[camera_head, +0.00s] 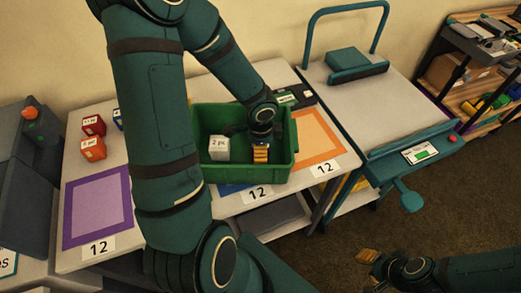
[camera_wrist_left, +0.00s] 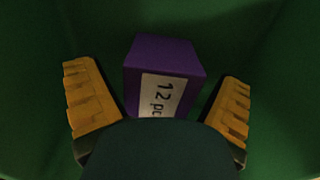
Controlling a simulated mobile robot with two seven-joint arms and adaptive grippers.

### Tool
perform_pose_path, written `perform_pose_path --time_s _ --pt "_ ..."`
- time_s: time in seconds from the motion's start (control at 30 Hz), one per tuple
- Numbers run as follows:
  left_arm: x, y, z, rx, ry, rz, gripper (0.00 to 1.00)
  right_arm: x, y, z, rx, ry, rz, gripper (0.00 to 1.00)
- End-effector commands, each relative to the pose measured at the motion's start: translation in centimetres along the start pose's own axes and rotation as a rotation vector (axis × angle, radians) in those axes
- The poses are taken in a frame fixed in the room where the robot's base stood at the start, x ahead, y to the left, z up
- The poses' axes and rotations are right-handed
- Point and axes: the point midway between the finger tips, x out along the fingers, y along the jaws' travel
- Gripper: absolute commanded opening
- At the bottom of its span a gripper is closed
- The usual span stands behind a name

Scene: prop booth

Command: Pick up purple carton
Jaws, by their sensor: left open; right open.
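The purple carton (camera_wrist_left: 160,62) stands inside the green crate (camera_head: 228,176), its white label reading "12 pc" showing in the left wrist view. My left gripper (camera_wrist_left: 157,78) is open, with one yellow finger on each side of the carton and visible gaps between. In the head view my left gripper (camera_head: 261,153) reaches down into the crate, and I cannot make out the purple carton there. My right gripper (camera_head: 372,268) is open and empty, low over the floor at the lower right.
A white carton (camera_head: 219,148) labelled "2 pc" stands in the crate left of my left gripper. Red (camera_head: 93,125) and orange (camera_head: 93,148) cartons sit on the table's left. A purple-framed area (camera_head: 98,208) is empty. A trolley (camera_head: 395,97) stands at the right.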

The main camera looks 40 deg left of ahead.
Motion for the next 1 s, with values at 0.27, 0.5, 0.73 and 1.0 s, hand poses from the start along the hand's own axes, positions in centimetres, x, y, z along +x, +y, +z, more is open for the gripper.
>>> perform_pose_path --time_s 0.27,0.5,0.73,1.0 --pt "-0.1 0.0 0.0 0.0 0.0 0.0 0.6 -0.1 0.0 0.0 0.0 0.001 0.0 0.34" --pt "-0.1 0.0 0.0 0.0 0.0 -0.001 0.18 -0.1 0.0 0.0 0.0 0.001 0.0 0.34" --pt "-0.3 -0.1 0.0 0.0 0.0 -0.001 0.18 -0.2 -0.1 0.0 0.0 0.001 0.0 0.34" --pt "-4.7 -0.5 0.0 -0.001 0.0 -0.004 0.18 -2.3 -0.9 -0.1 0.002 -0.001 0.0 0.34"
